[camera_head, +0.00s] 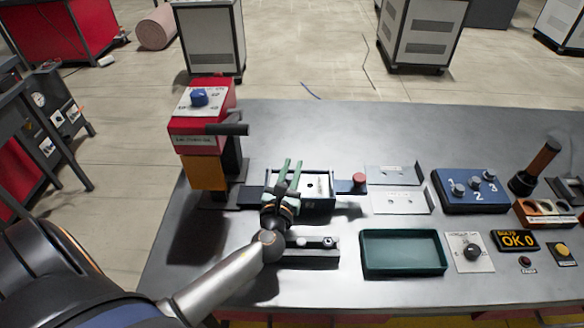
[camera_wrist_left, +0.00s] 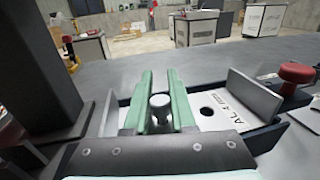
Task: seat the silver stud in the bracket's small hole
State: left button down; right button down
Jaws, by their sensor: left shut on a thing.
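The silver stud (camera_wrist_left: 160,104) stands between the green fingers of my left gripper (camera_wrist_left: 160,98), its round head showing in the left wrist view. The gripper is shut on it. In the head view my left gripper (camera_head: 287,178) is over the left part of the bracket and hides the stud. The bracket is a pale plate (camera_head: 318,185) with printed lettering, set in a dark fixture; it also shows in the left wrist view (camera_wrist_left: 228,112). One dark round hole (camera_wrist_left: 208,112) shows right of the fingers. The stud's lower end and whatever lies directly beneath it are hidden. My right gripper is not in view.
A red-and-orange press-like unit (camera_head: 203,140) stands left of the fixture. A red knob (camera_head: 359,180) is at its right end. A grey block (camera_head: 310,258) lies in front. A green tray (camera_head: 402,270) and a blue knob panel (camera_head: 468,206) are further right. The table's back is clear.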

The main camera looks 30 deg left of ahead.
pick_arm(q)
jog(key=c, duration=0.7)
grip_release()
jog(key=shift+f, duration=0.1)
jog(key=shift+s+f, duration=0.1)
jog(key=shift+s, duration=0.05)
jog(key=shift+s+d, duration=0.2)
jog(key=shift+s, duration=0.15)
jog(key=v, duration=0.5)
jog(key=b+v, duration=0.1)
jog(key=v, duration=0.5)
jog(key=shift+s+d+r+b, duration=0.1)
jog(key=shift+s+r+b, duration=0.15)
jog(key=shift+b, duration=0.05)
